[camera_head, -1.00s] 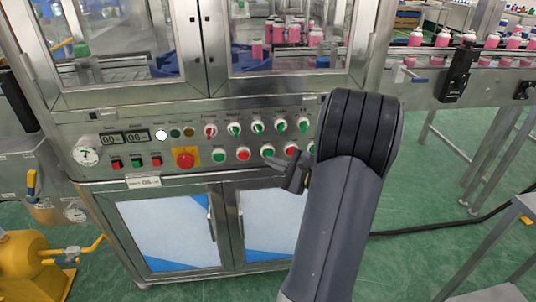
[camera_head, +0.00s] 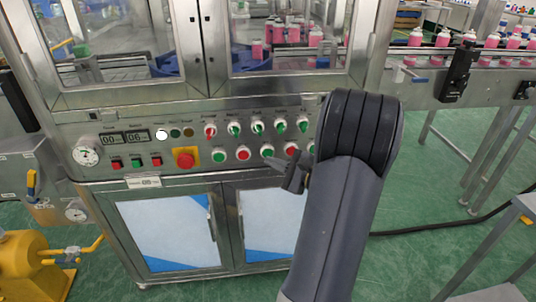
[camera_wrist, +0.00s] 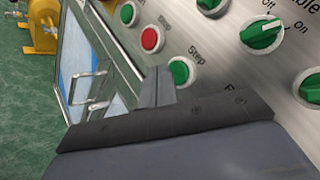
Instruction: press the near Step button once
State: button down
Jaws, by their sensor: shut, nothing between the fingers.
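The green Step button (camera_wrist: 181,72) sits on the sloping steel panel in the wrist view, with a "Step" label beside it. In the head view the green button (camera_head: 267,151) at my fingertips looks like the same one. My gripper (camera_head: 268,161) is shut and empty, its tips just below and in front of that button. In the wrist view the closed fingers (camera_wrist: 160,72) end close beside the button's left edge. I cannot tell whether they touch the panel or button. The button does not look visibly pressed.
A red button (camera_wrist: 151,39) and another green button (camera_wrist: 128,13) lie farther along the same row. Green selector knobs (camera_wrist: 263,33) sit above it. A red emergency stop (camera_head: 185,159) is at the left. Cabinet doors with handles (camera_head: 211,222) are below the panel.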

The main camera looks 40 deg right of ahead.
jog(key=shift+w, duration=0.1)
jog(key=shift+w+d, duration=0.2)
jog(key=shift+w, duration=0.05)
jog(key=shift+w+d, duration=0.2)
jog(key=shift+w, duration=0.1)
dwell(0.8)
jog(key=shift+b, duration=0.3)
jog(key=shift+s+a, duration=0.4)
jog(key=shift+s, duration=0.4)
jog(key=s+a, duration=0.1)
jog(key=s, duration=0.1)
jog(key=s+a+b, duration=0.1)
jog(key=s, duration=0.1)
jog(key=shift+a, duration=0.3)
jog(key=shift+w, duration=0.1)
dwell(0.6)
